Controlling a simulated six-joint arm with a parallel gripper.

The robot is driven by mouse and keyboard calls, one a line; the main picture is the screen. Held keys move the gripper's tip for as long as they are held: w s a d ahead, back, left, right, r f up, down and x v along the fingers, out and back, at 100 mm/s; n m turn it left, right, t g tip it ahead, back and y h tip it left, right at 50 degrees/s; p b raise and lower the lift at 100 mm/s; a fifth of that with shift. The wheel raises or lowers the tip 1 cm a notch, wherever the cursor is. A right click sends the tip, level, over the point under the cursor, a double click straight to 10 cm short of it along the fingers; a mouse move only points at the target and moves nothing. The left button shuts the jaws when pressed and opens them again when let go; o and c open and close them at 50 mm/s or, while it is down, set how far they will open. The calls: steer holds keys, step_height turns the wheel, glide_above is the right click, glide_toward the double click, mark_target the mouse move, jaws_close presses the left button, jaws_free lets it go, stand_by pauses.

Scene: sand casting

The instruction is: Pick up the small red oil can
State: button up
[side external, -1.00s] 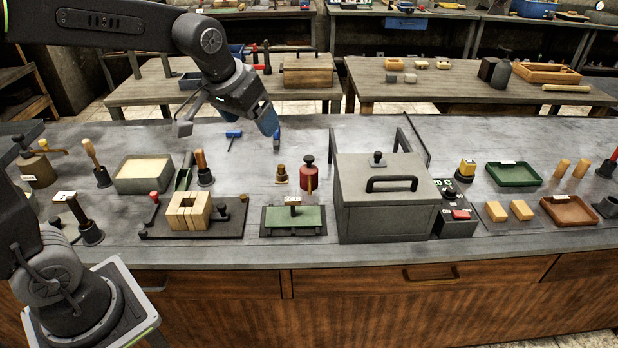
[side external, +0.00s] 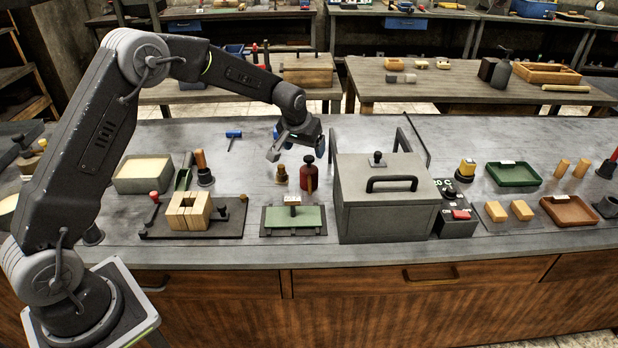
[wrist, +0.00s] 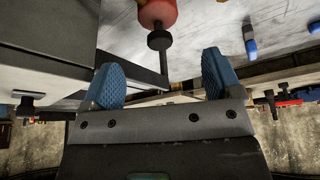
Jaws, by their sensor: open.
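The small red oil can (side external: 307,178) stands upright on the grey bench, left of the large grey lidded box. It has a dark neck and cap. In the wrist view the red can (wrist: 157,13) is at the top edge, partly cut off, with its dark cap (wrist: 159,40) pointing toward the space between my fingers. My gripper (side external: 318,144) is just above and behind the can in the side view. Its two blue fingers (wrist: 162,78) are spread apart with nothing held between them.
The grey lidded box (side external: 385,195) with raised handles stands close to the right of the can. A brass piece (side external: 281,174) is close on its left. A green-topped plate (side external: 293,218) lies in front. A blue tool (side external: 233,135) lies back left, with bare bench around it.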

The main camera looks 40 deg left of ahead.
mark_target(308, 159)
steer(key=x, duration=0.8)
steer(key=shift+f, duration=0.25)
steer(key=shift+d, duration=0.1)
steer(key=shift+c, duration=0.3)
steer(key=shift+r, duration=0.1)
steer(key=c, duration=1.1)
